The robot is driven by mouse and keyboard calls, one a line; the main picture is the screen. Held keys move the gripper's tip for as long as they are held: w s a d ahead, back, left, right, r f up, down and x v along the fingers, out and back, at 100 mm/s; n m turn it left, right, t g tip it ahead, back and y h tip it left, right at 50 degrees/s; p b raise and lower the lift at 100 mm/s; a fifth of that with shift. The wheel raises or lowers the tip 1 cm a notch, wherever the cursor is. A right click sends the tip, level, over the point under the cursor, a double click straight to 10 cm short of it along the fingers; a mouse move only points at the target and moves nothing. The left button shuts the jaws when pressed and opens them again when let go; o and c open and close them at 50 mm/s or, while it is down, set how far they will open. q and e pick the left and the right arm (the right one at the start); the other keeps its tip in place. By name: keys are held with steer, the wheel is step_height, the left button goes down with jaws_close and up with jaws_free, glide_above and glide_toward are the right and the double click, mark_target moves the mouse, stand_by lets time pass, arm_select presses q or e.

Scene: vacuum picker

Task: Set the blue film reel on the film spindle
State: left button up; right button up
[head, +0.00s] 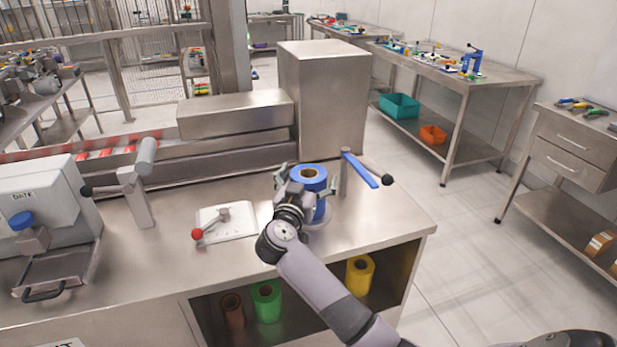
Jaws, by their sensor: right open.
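The blue film reel (318,178) stands upright on the right part of the steel bench, its brown core facing up. A pale round base (320,223) shows under it; I take this to be the film spindle's base. No spindle post shows in the core, so I cannot tell whether the reel is around one. My right gripper (290,188) is open at the reel's left front side, and its fingers partly hide the reel. I cannot tell whether they touch it. My left gripper is not in view.
A post with a blue lever and black knob (385,179) stands close right of the reel. A white plate with a red-knobbed lever (220,222) lies to the left. Green (267,302), yellow (359,277) and brown reels stand on the shelf below. A tall steel box (325,105) stands behind.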

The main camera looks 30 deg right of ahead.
steer(key=v, duration=1.2)
steer(key=shift+r, duration=0.15)
